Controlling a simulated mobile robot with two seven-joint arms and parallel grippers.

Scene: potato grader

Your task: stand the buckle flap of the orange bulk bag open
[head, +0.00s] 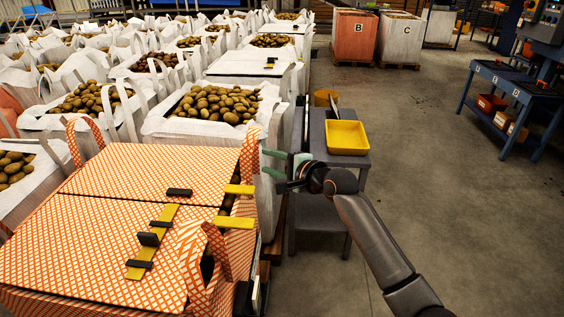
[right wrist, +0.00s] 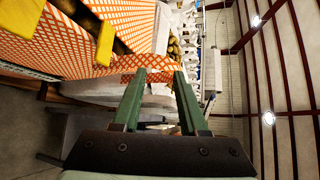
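The orange bulk bag (head: 90,240), orange-and-white checked, fills the lower left of the head view. Its top panels lie flat, the far one (head: 150,168) against the near one. A yellow strip (head: 165,221) with several black buckle pieces lies across them. Two yellow tabs (head: 239,189) lie at the right edge, with potatoes showing in a gap between panels. My right gripper (head: 270,163) is just right of the bag's far right corner, beside an upright orange loop (head: 250,152). In the right wrist view its green fingers (right wrist: 158,73) are apart, with checked fabric (right wrist: 155,61) at their tips; contact is unclear. My left gripper is out of view.
White potato bags (head: 205,127) stand in rows behind and left. A grey stand (head: 318,140) with a yellow tray (head: 347,137) is right of my right gripper. The floor (head: 450,200) farther right is clear up to a blue bench (head: 512,85).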

